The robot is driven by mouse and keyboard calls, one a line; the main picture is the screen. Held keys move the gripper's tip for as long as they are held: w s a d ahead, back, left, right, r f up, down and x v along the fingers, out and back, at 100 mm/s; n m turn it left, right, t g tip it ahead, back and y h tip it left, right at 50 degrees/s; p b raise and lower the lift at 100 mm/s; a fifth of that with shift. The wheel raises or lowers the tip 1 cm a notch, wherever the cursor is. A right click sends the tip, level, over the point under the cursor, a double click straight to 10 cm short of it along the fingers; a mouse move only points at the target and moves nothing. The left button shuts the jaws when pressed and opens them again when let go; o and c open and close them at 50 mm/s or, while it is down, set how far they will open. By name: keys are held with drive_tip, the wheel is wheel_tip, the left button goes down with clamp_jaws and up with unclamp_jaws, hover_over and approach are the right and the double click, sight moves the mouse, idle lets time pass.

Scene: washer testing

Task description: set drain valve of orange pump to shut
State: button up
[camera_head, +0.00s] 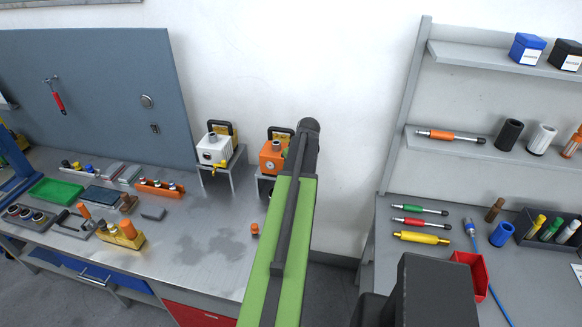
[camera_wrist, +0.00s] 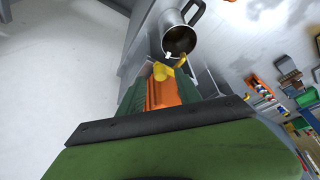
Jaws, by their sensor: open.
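The orange pump (camera_head: 271,157) stands on a small grey stand at the right end of the steel bench in the head view. My arm hides its right side, and its drain valve does not show there. In the wrist view the pump's orange body (camera_wrist: 164,93) lies between the two green fingers of my gripper (camera_wrist: 160,78). A yellow part (camera_wrist: 160,70), probably the drain valve handle, shows near the fingertips. My gripper is open. I cannot tell whether a finger touches the yellow part, or how the valve is set.
A metal cup (camera_wrist: 179,38) with a dark handle is just beyond the fingertips. A white pump (camera_head: 213,150) with a yellow valve stands left of the orange one. Tools and trays crowd the bench's left side. The shelf unit (camera_head: 408,100) is at the right.

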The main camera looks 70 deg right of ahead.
drive_tip(key=p+v, duration=1.2)
drive_tip(key=v, duration=0.2)
drive_tip(key=shift+s+a+r, duration=0.15)
drive_tip(key=shift+a+r, duration=0.05)
drive_tip(key=shift+r, duration=0.1)
